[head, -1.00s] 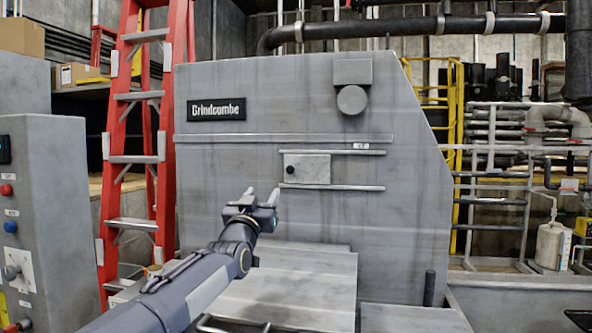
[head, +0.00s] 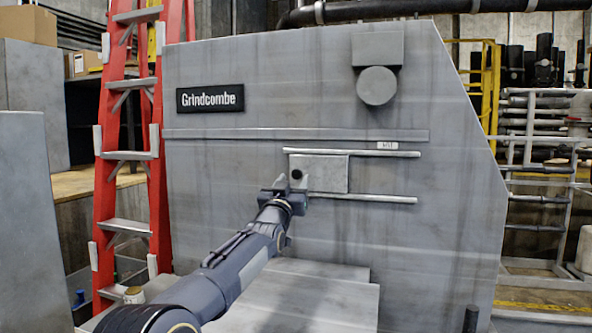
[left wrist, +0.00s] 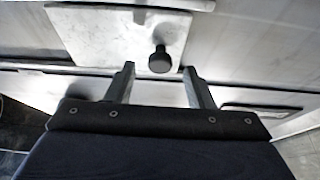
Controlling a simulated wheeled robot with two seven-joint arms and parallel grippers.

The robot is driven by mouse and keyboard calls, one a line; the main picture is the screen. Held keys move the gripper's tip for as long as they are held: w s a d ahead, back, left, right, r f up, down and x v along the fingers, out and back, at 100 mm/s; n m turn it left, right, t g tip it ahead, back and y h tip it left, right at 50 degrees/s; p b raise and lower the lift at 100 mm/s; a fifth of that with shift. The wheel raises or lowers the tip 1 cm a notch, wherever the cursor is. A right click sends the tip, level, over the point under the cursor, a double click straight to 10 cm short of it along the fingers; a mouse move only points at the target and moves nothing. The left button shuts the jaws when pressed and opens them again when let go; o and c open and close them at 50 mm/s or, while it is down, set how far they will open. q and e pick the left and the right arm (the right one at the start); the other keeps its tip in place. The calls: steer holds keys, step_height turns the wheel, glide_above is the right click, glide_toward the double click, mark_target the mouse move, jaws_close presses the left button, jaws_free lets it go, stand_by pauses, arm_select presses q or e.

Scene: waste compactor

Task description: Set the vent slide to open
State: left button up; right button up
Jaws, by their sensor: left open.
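The vent slide is a pale grey plate (head: 325,174) with a black knob (head: 297,174) near its left edge. It sits between two horizontal rails, at their left end. The rails run on empty to the right. My left gripper (head: 289,184) is at the knob, its fingers partly overlapping the plate's left edge in the head view. In the left wrist view the gripper (left wrist: 160,82) is open, and the knob (left wrist: 160,60) shows between and just beyond the fingertips. I cannot tell whether they touch it. My right gripper is not in view.
A small label (head: 387,146), too small to read, is above the upper rail toward its right end. A round cap (head: 377,86) projects above the rails. A red ladder (head: 128,150) stands left of the machine. The panel around the rails is clear.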

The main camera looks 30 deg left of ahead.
arm_select(q)
steer(key=shift+p+x, duration=0.5)
steer(key=shift+x, duration=0.8)
steer(key=shift+f, duration=0.1)
jaws_close()
